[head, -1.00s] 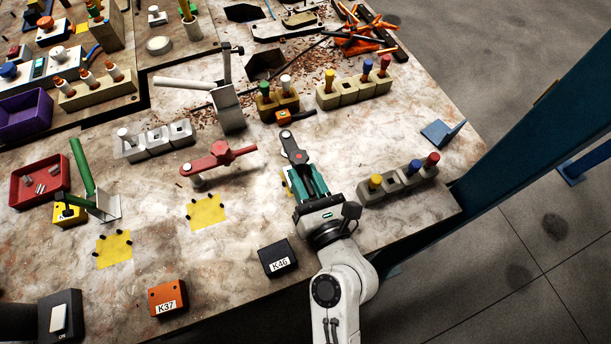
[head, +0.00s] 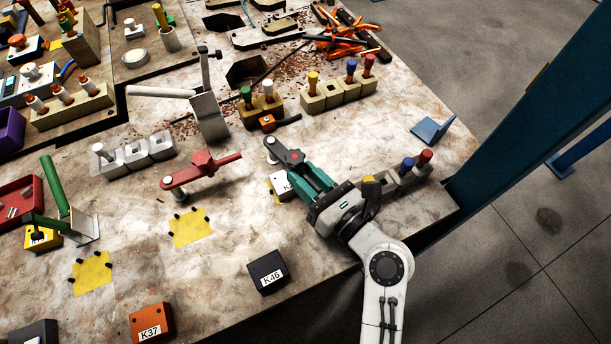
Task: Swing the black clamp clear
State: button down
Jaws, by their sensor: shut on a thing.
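The black clamp (head: 279,148) is a dark bar with a red knob, its round far end on a post. My gripper (head: 305,170), with teal fingers, is shut on the near part of the clamp, and the fingers hide that part. A white-faced block with a partly hidden K label (head: 281,186) sits below and left of the fingers, on a yellow patch (head: 270,184). The clamp's bar slants from upper left to lower right, and the block shows beside my fingers rather than fully under them.
A red clamp (head: 203,168) stands to the left, near a bare yellow patch (head: 190,228). A grey holder with colored pegs (head: 405,180) is close to my wrist on the right. Black box K46 (head: 268,271) lies in front.

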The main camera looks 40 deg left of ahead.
jog(key=c, duration=1.1)
grip_release()
jog(key=d, duration=0.3)
jog(key=s+d, duration=0.1)
jog(key=d, duration=0.6)
jog(key=shift+s+d+b, duration=0.2)
jog(key=shift+d+b, duration=0.1)
jog(key=shift+d, duration=0.1)
